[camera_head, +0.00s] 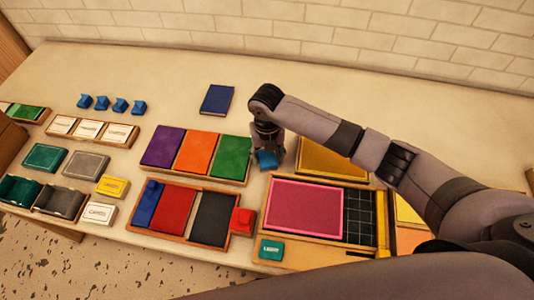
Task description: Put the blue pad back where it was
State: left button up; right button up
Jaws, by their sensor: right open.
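A dark blue pad (217,99) lies flat and alone on the table behind the coloured pads. Another blue pad (145,205) lies at the left end of a wooden tray (182,239), beside a red pad (173,210) and a dark grey pad (211,218). My right gripper (266,154) points down just right of the green pad, open, at a small light blue block (266,161). I cannot tell whether it touches the block. It is apart from both blue pads. My left gripper is not in view.
A wooden tray holds purple (163,146), orange (196,152) and green (232,157) pads. Several small blue blocks (102,103) stand at the back left. The back of the table is clear.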

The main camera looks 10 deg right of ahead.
aim_at(267, 157)
jog(key=shift+r, duration=0.3)
notch_tip(267, 157, up, 12)
jog(key=b, duration=0.2)
jog(key=shift+f, duration=0.15)
dwell(0.3)
